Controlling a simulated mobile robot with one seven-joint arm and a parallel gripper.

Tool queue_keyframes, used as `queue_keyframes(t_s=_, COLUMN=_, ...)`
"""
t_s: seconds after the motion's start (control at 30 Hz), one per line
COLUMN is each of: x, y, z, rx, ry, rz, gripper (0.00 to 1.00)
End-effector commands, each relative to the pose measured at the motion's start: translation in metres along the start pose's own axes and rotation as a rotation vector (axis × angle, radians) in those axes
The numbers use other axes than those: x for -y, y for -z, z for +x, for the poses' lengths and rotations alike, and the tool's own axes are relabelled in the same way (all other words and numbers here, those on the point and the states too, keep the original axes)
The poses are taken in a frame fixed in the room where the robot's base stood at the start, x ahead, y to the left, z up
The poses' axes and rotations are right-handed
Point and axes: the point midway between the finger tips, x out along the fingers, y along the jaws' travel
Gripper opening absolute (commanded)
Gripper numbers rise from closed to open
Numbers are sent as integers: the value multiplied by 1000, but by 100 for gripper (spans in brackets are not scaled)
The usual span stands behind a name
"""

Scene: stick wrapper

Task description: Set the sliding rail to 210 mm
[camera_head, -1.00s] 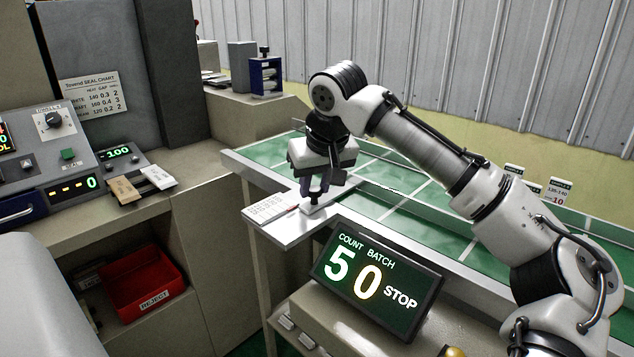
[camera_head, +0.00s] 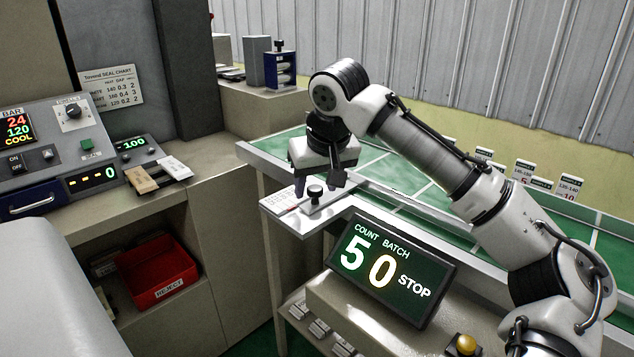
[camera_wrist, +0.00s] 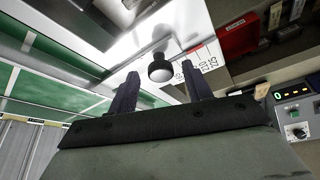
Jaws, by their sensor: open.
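The sliding rail's black knob (camera_head: 314,194) stands on a light metal plate (camera_head: 318,217) at the near left end of the green table. A printed scale with a red mark (camera_head: 287,203) lies beside it. In the wrist view the knob (camera_wrist: 160,69) is round with a pale top, and part of the scale (camera_wrist: 203,62) shows to its right. My gripper (camera_head: 326,186) is open and empty behind the knob. In the wrist view its two dark fingers (camera_wrist: 161,82) point toward the knob, which sits just past the tips, apart from them. The scale's figures are too small to read surely.
A display (camera_head: 392,268) reading "50 STOP" stands close in front of the plate. A red reject bin (camera_head: 157,272) sits in the shelf at left, below a control panel (camera_head: 50,150). The green table (camera_head: 400,180) right of the plate has a raised rail along it.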

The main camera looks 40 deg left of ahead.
Motion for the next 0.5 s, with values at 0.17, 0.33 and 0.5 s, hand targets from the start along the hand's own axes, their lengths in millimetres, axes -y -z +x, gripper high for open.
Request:
queue_keyframes(t_s=0.17, x=0, y=1, z=-14, rx=-2, ry=0, rz=0, gripper=50)
queue_keyframes(t_s=0.33, x=1, y=1, z=-49, rx=-3, ry=0, rz=-1, gripper=50)
queue_keyframes(t_s=0.5, x=0, y=1, z=-89, rx=-3, ry=0, rz=0, gripper=50)
